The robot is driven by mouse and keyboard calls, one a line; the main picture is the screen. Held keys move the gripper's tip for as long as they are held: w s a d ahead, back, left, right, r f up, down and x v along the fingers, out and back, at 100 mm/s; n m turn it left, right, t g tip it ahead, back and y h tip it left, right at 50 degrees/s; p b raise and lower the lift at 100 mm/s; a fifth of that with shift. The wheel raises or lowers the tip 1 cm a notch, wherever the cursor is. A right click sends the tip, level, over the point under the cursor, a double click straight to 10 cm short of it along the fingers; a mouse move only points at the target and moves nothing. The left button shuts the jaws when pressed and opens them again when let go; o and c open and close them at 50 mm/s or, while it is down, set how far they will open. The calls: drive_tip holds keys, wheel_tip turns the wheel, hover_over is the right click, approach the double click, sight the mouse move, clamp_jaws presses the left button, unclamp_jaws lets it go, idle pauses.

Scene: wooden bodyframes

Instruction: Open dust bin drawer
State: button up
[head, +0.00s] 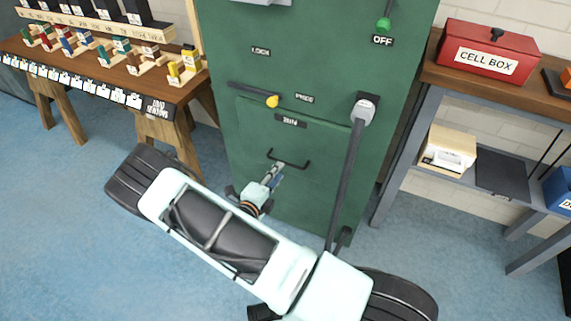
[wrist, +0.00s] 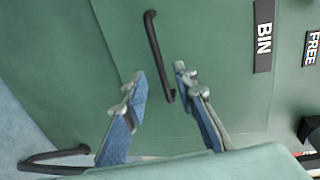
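The dust bin drawer is the green front (head: 325,165) low on the cabinet, and it looks flush with the cabinet face. Its black bar handle (head: 290,164) is below a small dark label. In the wrist view the handle (wrist: 154,48) runs top to bottom, with a BIN label (wrist: 263,35) to its right. My gripper (head: 277,170) is at the handle. In the wrist view my gripper (wrist: 160,75) has its two fingers spread, and the handle's lower end shows between their tips. Whether the fingers touch the handle cannot be told.
A lever with a grey knob (head: 365,110) is right of the drawer, and a yellow-knobbed lever (head: 271,101) is above it. Another black bar (wrist: 50,160) shows at the wrist view's lower left. A wooden table (head: 120,82) stands left, a shelf bench (head: 470,85) right.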

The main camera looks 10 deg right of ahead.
sight(285, 162)
drive_tip(key=b+x, duration=0.1)
drive_tip(key=x, duration=0.6)
drive_tip(key=shift+r, duration=0.1)
clamp_jaws()
drive_tip(key=shift+s, duration=0.1)
